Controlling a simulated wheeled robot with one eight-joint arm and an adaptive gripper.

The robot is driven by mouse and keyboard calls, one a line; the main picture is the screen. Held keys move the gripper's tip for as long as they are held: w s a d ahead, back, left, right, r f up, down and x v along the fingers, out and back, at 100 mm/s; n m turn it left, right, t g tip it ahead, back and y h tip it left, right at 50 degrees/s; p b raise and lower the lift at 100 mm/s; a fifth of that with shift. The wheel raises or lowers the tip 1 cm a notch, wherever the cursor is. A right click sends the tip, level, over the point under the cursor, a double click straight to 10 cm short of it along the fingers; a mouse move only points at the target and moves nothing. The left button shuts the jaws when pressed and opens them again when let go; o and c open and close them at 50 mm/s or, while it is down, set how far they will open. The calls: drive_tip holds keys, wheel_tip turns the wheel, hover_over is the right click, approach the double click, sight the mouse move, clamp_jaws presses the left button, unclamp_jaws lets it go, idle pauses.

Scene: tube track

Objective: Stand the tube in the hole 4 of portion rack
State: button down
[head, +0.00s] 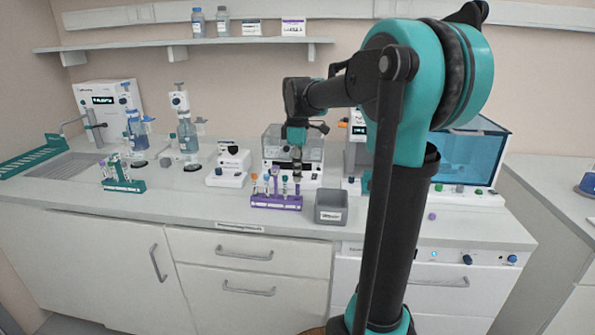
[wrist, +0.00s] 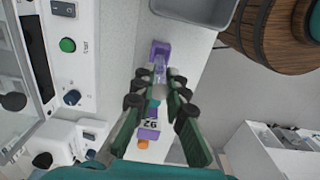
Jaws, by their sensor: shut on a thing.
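A purple rack (head: 276,203) stands near the front edge of the bench with several tubes with coloured caps in it. It also shows below my gripper in the wrist view (wrist: 160,47), partly hidden by the fingers. My gripper (head: 297,168) is above the right part of this rack, pointing down. In the wrist view my gripper (wrist: 160,82) is shut on a clear tube (wrist: 160,68) between its fingertips. I cannot tell whether the tube's lower end is in a hole. The hole numbers are not readable. An orange cap (wrist: 143,144) shows near the rack's other end.
A grey bin (head: 331,207) stands close to the right of the purple rack. A green rack (head: 123,180) with tubes stands to the left. A white device (head: 229,168) and a clear-fronted instrument (head: 280,150) stand behind. Bench space between the racks is clear.

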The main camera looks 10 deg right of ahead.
drive_tip(key=shift+f, duration=0.65)
idle(1.0)
drive_tip(key=shift+f, duration=0.3)
drive_tip(key=shift+f, duration=0.7)
idle(0.4)
drive_tip(key=c, duration=1.5)
unclamp_jaws()
drive_tip(key=shift+o, duration=0.2)
drive_tip(key=shift+r, duration=0.1)
wheel_tip(320, 180, up, 12)
drive_tip(key=shift+f, duration=0.1)
